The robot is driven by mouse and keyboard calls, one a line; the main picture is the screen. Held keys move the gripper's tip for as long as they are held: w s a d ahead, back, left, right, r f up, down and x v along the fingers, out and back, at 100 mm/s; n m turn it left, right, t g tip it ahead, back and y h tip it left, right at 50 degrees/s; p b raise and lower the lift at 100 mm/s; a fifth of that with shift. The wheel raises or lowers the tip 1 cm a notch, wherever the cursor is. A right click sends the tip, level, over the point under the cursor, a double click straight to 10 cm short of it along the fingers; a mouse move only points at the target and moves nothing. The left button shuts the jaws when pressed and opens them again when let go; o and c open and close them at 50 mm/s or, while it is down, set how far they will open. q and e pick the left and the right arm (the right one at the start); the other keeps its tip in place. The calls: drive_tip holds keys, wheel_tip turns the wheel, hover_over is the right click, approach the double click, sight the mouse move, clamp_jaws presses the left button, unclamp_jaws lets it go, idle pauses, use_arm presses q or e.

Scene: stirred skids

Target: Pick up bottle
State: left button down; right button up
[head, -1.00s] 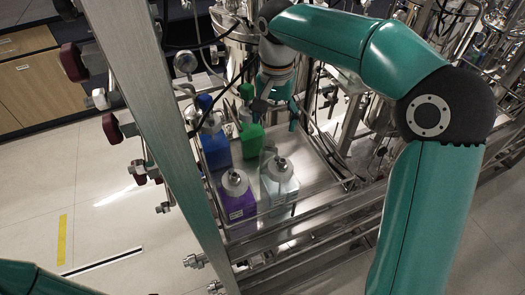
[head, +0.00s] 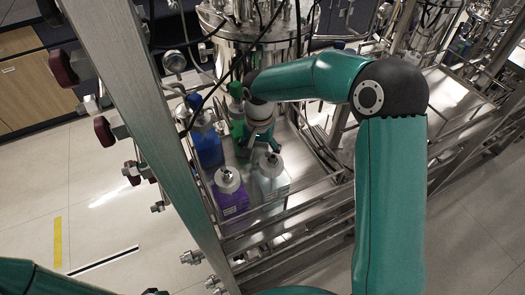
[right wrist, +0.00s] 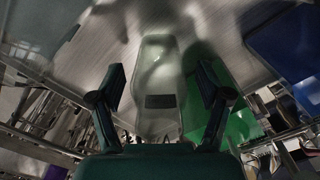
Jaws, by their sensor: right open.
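Several bottles stand on a steel tray (head: 243,215). A clear, whitish bottle (head: 271,184) is at the front right, with a purple bottle (head: 230,196) to its left. A blue bottle (head: 207,148) and a green bottle (head: 238,122) stand behind. My right gripper (head: 260,142) is just behind the clear bottle and beside the green one, partly hidden by its own wrist. In the right wrist view its fingers (right wrist: 160,72) are spread, with the clear bottle (right wrist: 158,90) showing between them. The green bottle (right wrist: 225,128) and blue bottle (right wrist: 285,45) show at the right. My left gripper is out of view.
A slanted steel post (head: 135,130) with clamps rises left of the tray. A steel vessel (head: 250,25) with hoses stands behind the bottles. Steel frame rails (head: 285,225) run along the tray's front. Open floor (head: 105,215) lies at the left.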

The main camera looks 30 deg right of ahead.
drive_tip(key=shift+f, duration=0.75)
drive_tip(key=c, duration=1.3)
drive_tip(key=shift+r, duration=0.2)
